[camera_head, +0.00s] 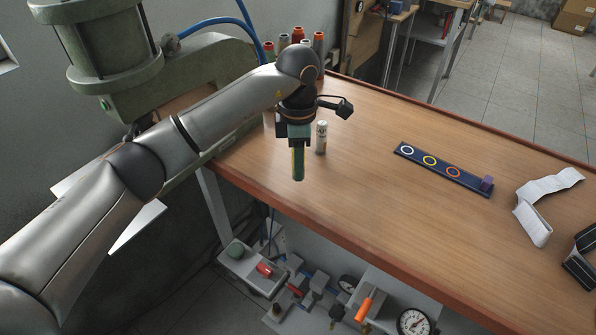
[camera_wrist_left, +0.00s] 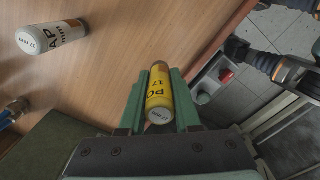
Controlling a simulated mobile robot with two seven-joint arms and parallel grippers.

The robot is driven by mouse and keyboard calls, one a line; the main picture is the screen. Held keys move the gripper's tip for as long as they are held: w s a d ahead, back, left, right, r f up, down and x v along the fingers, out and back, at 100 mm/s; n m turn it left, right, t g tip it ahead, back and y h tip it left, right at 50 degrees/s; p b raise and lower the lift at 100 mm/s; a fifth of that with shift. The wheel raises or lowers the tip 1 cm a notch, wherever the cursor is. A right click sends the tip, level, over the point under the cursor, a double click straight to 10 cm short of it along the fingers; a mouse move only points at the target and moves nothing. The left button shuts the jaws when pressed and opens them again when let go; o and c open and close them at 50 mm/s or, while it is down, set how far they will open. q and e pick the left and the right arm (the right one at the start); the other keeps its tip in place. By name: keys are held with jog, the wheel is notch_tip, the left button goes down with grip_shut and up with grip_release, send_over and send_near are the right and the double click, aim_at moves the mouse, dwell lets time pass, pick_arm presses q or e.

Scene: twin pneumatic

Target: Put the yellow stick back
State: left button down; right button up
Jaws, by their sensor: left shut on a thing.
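The yellow stick (camera_wrist_left: 158,88), a short cylinder with black print and a pale end cap, is between the green fingers of my left gripper in the left wrist view. My left gripper (camera_head: 298,165) is shut on it, pointing down near the front left edge of the table (camera_head: 365,190). In the head view the fingers mostly hide the stick. My right gripper is not in view.
A white stick (camera_head: 321,138) stands on the table just right of my left gripper; it also shows in the left wrist view (camera_wrist_left: 52,36). Several coloured spools (camera_head: 318,42) stand behind. A white band (camera_head: 540,205) lies far right. Table between gripper and strip is clear.

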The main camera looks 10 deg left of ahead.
pick_arm(q)
jog(key=shift+f+p, duration=0.35)
jog(key=shift+f, duration=1.15)
jog(key=shift+f, duration=0.1)
jog(key=c, duration=0.6)
grip_release()
notch_tip(320, 180, up, 12)
jog(key=shift+r+b, duration=0.15)
jog(key=shift+b, duration=0.45)
